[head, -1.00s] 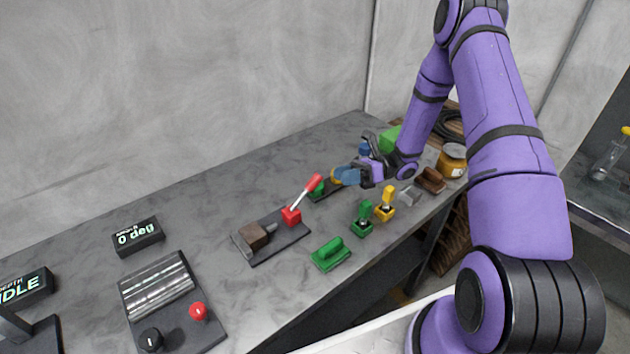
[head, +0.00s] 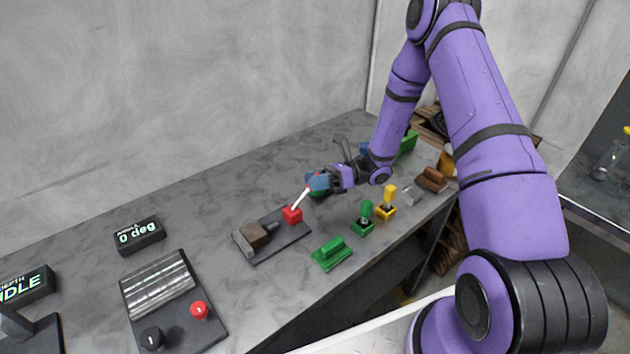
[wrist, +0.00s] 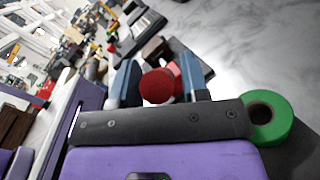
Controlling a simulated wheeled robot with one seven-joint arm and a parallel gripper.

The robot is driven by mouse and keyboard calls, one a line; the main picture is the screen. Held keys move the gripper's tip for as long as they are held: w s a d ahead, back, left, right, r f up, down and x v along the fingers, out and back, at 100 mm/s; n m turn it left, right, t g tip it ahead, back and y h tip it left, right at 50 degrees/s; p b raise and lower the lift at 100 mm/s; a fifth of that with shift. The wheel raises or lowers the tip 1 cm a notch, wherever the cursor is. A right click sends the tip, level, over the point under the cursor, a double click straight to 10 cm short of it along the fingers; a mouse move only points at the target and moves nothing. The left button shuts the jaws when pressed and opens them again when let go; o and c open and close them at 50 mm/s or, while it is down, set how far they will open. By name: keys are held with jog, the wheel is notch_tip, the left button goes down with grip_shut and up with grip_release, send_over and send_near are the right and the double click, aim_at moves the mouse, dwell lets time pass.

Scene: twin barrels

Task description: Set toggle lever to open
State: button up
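The toggle lever is a slanted silver rod on a red block (head: 292,214), fixed to a dark base plate (head: 275,248) in the head view. Its red handle is mostly hidden by my gripper (head: 318,182) there. In the wrist view the rounded end of the red handle (wrist: 158,86) sits between the two blue fingers of my gripper (wrist: 160,78). The fingers stand apart on either side of it, with a small gap at the left; I cannot tell whether the right one touches. A brown block (head: 254,236) lies on the same plate.
A green handle block (head: 332,252), a green knob (head: 364,215) and a yellow knob (head: 387,203) stand near the front edge. A roller unit (head: 158,290) and a "0 deg" display (head: 139,236) are at left. A green ring (wrist: 268,116) shows beside my gripper.

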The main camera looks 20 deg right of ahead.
aim_at(305, 191)
grip_shut()
jog(key=shift+s+a+r+n+h, duration=0.15)
jog(key=shift+a+r+n+h, duration=0.15)
jog(key=shift+a+r+h, duration=0.35)
jog(key=a+r+h, duration=0.1)
jog(key=a+n+h, duration=0.1)
jog(key=h, duration=0.1)
jog(key=shift+s+r+h, duration=0.25)
jog(key=shift+s+r, duration=0.15)
jog(key=h, duration=0.1)
jog(key=a+h, duration=0.2)
jog(key=shift+s+a+r+n+t, duration=0.25)
jog(key=shift+s+r+n+t, duration=0.05)
jog(key=shift+s+r+n, duration=0.1)
jog(key=shift+s+a+h, duration=0.25)
jog(key=shift+a+h, duration=0.6)
jog(key=shift+h, duration=0.35)
jog(key=shift+n, duration=0.3)
